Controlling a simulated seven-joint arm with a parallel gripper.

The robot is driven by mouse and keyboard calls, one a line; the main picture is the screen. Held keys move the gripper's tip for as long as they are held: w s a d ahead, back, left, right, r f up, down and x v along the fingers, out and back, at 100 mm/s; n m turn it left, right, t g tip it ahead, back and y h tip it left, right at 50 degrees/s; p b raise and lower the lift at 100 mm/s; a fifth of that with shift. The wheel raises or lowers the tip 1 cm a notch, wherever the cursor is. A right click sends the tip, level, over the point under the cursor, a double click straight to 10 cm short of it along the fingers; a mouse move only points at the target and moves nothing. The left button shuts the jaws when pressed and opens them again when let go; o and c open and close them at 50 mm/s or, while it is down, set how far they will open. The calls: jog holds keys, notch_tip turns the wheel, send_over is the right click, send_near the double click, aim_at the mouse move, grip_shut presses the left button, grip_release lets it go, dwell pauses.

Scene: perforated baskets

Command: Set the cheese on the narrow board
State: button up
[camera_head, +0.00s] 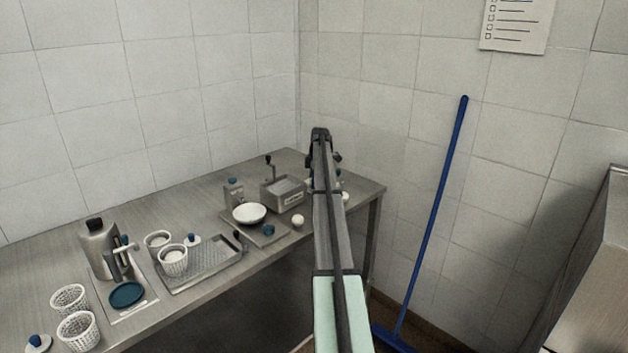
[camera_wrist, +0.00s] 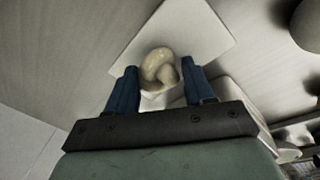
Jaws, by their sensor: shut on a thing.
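In the wrist view, my gripper (camera_wrist: 161,74) has its two blue fingers on either side of a cream, rounded, knotted lump, the cheese (camera_wrist: 157,62), and is shut on it. Behind the cheese lies a flat pale board (camera_wrist: 205,32), angled across the grey surface. It may be the narrow board; I cannot tell its full shape, nor whether the cheese touches it. In the head view, my arm reaches to the far right end of the steel counter and hides the cheese and most of that spot.
The steel counter (camera_head: 215,208) runs along the wall. A metal box with a crank (camera_head: 283,193), a white bowl (camera_head: 249,213) and a small white ball (camera_head: 298,220) stand left of my arm. A perforated tray (camera_head: 205,262) and white baskets (camera_head: 76,331) are farther left.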

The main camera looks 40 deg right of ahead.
jog(key=shift+f, duration=0.35)
dwell(0.3)
jog(key=o, duration=1.2)
jog(key=shift+r, duration=0.1)
jog(key=shift+r, duration=3.9)
